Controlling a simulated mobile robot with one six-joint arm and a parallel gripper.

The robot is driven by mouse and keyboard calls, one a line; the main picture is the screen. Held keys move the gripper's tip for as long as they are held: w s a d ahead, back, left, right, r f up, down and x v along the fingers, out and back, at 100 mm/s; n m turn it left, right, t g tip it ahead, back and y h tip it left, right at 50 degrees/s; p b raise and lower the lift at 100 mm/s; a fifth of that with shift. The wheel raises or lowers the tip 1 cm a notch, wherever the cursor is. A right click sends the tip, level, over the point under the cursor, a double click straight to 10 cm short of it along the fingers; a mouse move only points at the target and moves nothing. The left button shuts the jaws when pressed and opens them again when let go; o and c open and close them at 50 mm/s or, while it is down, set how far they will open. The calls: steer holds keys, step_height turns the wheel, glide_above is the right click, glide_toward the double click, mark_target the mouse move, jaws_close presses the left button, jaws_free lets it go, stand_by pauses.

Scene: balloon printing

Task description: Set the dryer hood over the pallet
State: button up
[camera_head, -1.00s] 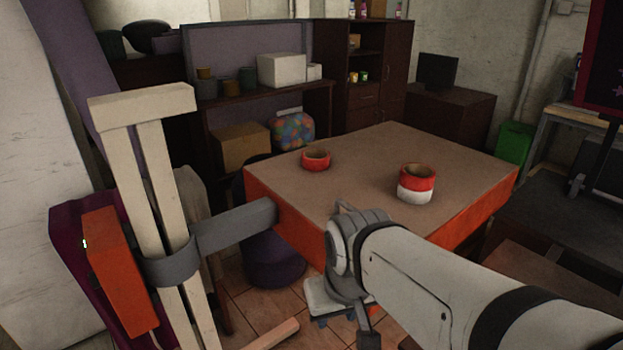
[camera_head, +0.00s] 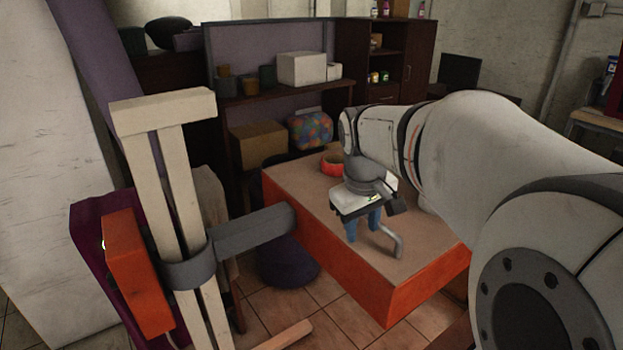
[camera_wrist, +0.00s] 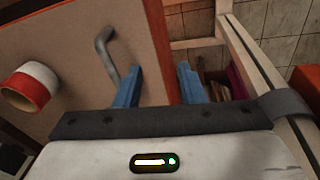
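A broad box with orange-red sides and a tan top, which I take as the dryer hood (camera_head: 345,264), also fills the left of the wrist view (camera_wrist: 68,60). A grey arm (camera_head: 250,232) reaches from a pale wooden post frame to its near side. A bent grey handle (camera_head: 391,243) stands on the tan top near the edge; the wrist view shows it too (camera_wrist: 103,58). My gripper (camera_head: 362,226) is over that edge, its blue fingers apart and empty (camera_wrist: 160,88). The handle lies beside the left finger, not between the fingers. I cannot pick out the pallet.
A red ring (camera_head: 331,163) sits on the tan top; a red-and-white ring (camera_wrist: 29,87) shows in the wrist view. The wooden post frame (camera_head: 165,112) with an orange box (camera_head: 137,275) stands at left. Shelves line the back.

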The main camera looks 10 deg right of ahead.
steer(key=w+d+r+n+g, duration=0.1)
steer(key=w+d+r, duration=0.1)
steer(key=w+d, duration=0.45)
steer(key=shift+h, duration=0.3)
steer(key=f, duration=0.2)
steer(key=f+p, duration=0.1)
steer(key=f, duration=0.3)
steer(key=shift+w+d+f, duration=0.25)
steer(key=shift+w+f, duration=0.1)
steer(key=shift+f, duration=0.05)
steer(key=shift+c, duration=0.3)
jaws_close()
